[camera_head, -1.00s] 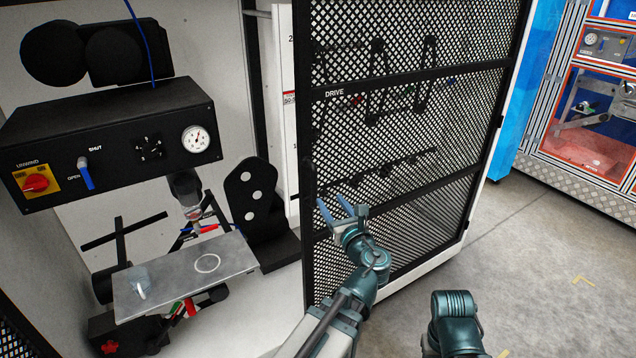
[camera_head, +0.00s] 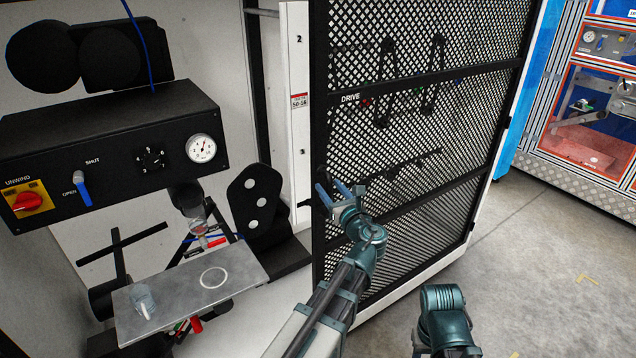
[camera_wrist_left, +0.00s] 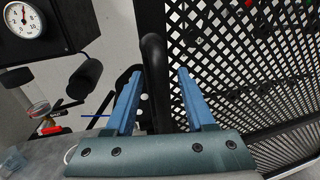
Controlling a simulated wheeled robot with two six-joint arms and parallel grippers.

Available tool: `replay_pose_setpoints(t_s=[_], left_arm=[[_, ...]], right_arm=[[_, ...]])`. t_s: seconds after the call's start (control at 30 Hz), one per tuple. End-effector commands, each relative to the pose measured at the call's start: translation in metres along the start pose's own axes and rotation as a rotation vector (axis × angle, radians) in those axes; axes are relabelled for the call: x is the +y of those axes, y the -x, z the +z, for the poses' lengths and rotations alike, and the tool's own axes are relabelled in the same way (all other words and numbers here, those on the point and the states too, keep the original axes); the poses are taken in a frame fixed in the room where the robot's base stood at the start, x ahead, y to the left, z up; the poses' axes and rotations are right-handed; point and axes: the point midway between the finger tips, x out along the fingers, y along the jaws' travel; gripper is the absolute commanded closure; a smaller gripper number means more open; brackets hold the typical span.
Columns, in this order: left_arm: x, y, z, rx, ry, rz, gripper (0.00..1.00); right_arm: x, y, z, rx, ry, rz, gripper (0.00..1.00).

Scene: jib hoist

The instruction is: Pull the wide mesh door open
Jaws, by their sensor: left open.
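The wide mesh door (camera_head: 345,99) is a tall black frame with a diamond mesh and a DRIVE label. It stands at an angle beside the open bay, and I cannot tell how far it is swung. My left gripper (camera_head: 330,186) is open at the door's left edge. In the left wrist view the blue fingers of the gripper (camera_wrist_left: 160,74) stand on either side of a dark upright bar with a curved top, the handle (camera_wrist_left: 153,60). I cannot tell whether they touch it. The mesh door (camera_wrist_left: 240,70) fills the right of that view. My right gripper is not in view.
A black control box (camera_head: 120,145) with a gauge and red knob is in the bay at left. A metal shelf (camera_head: 240,268) with a clear cup (camera_head: 142,300) lies below it. Bare concrete floor (camera_head: 530,250) is at right, before a blue and orange machine (camera_head: 590,130).

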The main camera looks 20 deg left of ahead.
Motion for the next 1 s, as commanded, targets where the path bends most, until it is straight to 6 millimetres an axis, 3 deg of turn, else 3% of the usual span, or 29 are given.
replay_pose_setpoints(t_s=[0.37, 0.67, 1.0], left_arm=[[-0.0036, -0.0041, 0.0, 0.0, 0.0, 0.0, 0.45], [-0.0035, -0.004, 0.0, 0.0, 0.0, 0.0, 0.99], [-0.0035, -0.004, 0.0, 0.0, 0.0, 0.0, 1.0]], right_arm=[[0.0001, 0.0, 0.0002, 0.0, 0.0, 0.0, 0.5], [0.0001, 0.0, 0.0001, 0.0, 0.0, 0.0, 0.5], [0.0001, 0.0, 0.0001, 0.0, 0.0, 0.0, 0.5]])
